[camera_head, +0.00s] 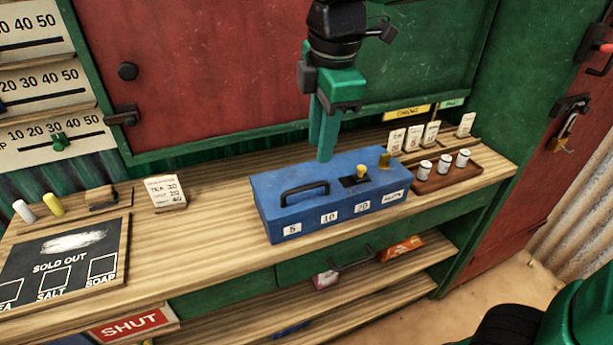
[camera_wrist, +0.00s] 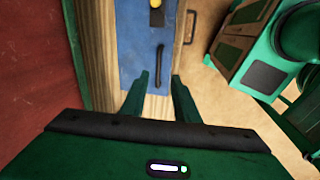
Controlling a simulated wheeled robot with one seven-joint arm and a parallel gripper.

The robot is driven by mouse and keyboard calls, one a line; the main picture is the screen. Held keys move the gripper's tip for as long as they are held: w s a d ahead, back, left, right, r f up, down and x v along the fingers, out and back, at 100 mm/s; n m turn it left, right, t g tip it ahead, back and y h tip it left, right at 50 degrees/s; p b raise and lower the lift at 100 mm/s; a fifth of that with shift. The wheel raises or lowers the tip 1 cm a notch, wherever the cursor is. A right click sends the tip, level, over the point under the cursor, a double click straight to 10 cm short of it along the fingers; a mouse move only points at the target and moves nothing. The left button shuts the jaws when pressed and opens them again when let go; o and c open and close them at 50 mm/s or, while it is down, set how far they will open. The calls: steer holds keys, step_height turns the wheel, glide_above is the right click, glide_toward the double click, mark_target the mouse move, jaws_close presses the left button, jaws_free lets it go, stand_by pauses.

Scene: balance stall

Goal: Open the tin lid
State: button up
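The blue tin (camera_head: 330,207) stands on the wooden counter with its lid shut. A black handle (camera_head: 305,190) lies on the left part of the lid, and a yellow knob (camera_head: 361,171) sits on a dark plate to its right. My gripper (camera_head: 324,158) points down above the back edge of the tin, apart from the handle as far as I can see. In the wrist view the green fingers (camera_wrist: 160,85) are spread with nothing between them, and the blue lid (camera_wrist: 135,60) and black handle (camera_wrist: 160,67) show ahead.
A tray (camera_head: 445,182) with several small white cylinders stands right of the tin. Price cards (camera_head: 412,137) stand behind it. A small sign (camera_head: 166,192) and a "SOLD OUT" board (camera_head: 66,262) are at left. A red panel (camera_head: 190,70) rises behind the counter.

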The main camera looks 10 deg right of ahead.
mark_target(306, 186)
steer(key=shift+n, duration=0.5)
steer(key=f, duration=0.3)
steer(key=w+a+f, duration=0.1)
steer(key=f, duration=0.2)
steer(key=a+f, duration=0.1)
steer(key=f, duration=0.3)
steer(key=shift+w+a+f, duration=0.1)
steer(key=shift+w, duration=0.3)
jaws_close()
